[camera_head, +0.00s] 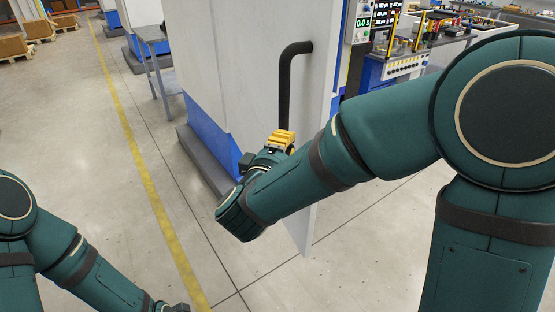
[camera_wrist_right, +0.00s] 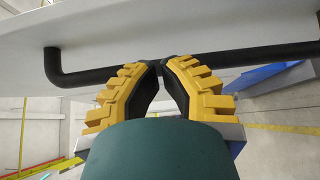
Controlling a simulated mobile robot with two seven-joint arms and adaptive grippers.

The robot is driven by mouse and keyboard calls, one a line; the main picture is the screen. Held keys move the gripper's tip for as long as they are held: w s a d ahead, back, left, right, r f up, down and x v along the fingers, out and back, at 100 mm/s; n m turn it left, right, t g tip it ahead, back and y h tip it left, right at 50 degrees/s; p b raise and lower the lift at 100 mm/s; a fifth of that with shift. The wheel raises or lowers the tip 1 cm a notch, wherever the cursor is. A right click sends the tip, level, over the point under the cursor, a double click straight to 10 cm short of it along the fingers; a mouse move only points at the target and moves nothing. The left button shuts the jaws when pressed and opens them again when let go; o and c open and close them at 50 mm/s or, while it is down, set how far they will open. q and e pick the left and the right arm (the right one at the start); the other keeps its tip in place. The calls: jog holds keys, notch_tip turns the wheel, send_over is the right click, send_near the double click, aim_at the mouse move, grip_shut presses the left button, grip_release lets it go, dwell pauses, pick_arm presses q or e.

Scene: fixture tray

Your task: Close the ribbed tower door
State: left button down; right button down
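The door (camera_head: 245,60) is a tall pale panel standing ajar, its free edge swung out toward me past the tower's blue-and-grey base (camera_head: 208,135). A black bar handle (camera_head: 285,85) is on its face and also crosses the right wrist view (camera_wrist_right: 95,75). My right gripper (camera_head: 283,140) is at the handle's lower part. In the right wrist view its yellow fingers (camera_wrist_right: 160,68) lean together, tips almost meeting at the bar. They do not visibly wrap it; exact contact is unclear. My left arm shows at bottom left, but its fingers are out of view.
A workbench (camera_head: 405,67) with equipment stands beyond the door at right, near a display panel (camera_head: 375,18). A grey table (camera_head: 150,35) stands behind at left. Pallets (camera_head: 38,30) are at far left. The floor along the yellow line (camera_head: 150,185) is clear.

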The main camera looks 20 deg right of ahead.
aim_at(309, 127)
jog(key=d, duration=0.1)
jog(key=w+d, duration=0.1)
jog(key=d, duration=0.1)
jog(key=w+d+b, duration=0.1)
jog(key=shift+w+d, duration=0.1)
jog(key=shift+d, duration=0.1)
jog(key=shift+w+d, duration=0.1)
jog(key=shift+d, duration=0.25)
jog(key=shift+d, duration=0.1)
